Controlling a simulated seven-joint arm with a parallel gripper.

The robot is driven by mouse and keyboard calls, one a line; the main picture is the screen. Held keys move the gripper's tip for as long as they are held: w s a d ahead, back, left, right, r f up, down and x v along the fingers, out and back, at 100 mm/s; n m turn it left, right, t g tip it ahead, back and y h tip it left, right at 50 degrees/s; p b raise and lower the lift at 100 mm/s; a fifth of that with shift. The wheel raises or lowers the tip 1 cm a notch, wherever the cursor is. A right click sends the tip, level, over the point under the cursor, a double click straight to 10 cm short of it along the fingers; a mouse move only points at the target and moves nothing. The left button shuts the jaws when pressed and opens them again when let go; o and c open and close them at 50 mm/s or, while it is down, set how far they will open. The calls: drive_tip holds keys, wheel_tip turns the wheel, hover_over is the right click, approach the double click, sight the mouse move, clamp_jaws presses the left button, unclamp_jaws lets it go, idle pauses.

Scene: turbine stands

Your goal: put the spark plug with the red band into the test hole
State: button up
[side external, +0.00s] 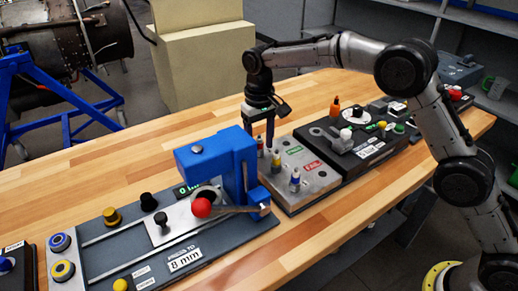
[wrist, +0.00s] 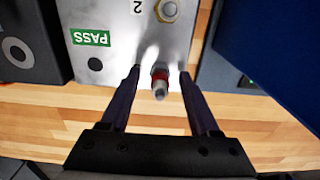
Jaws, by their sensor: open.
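The spark plug with the red band (wrist: 160,82) stands upright at the edge of the metal plate (wrist: 118,15) in the wrist view. My gripper (wrist: 160,72) is open, with one finger on each side of this plug; I cannot tell whether either finger touches it. In the side view my gripper (side external: 259,138) points down over the plate's far left end, and the plug is partly hidden by a finger. A yellow-banded plug (side external: 276,161) and a blue-banded plug (side external: 295,181) stand in the same row. I cannot tell which hole is the test hole.
The plate carries a green PASS label (side external: 294,150) and a red FAIL label (side external: 312,166), with dark holes near them. A tall blue clamp fixture (side external: 215,160) stands close on the left. A dark block with knobs (side external: 365,153) adjoins on the right. Bare wood lies behind.

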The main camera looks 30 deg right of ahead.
drive_tip(key=shift+f, duration=0.3)
idle(0.6)
clamp_jaws()
idle(1.3)
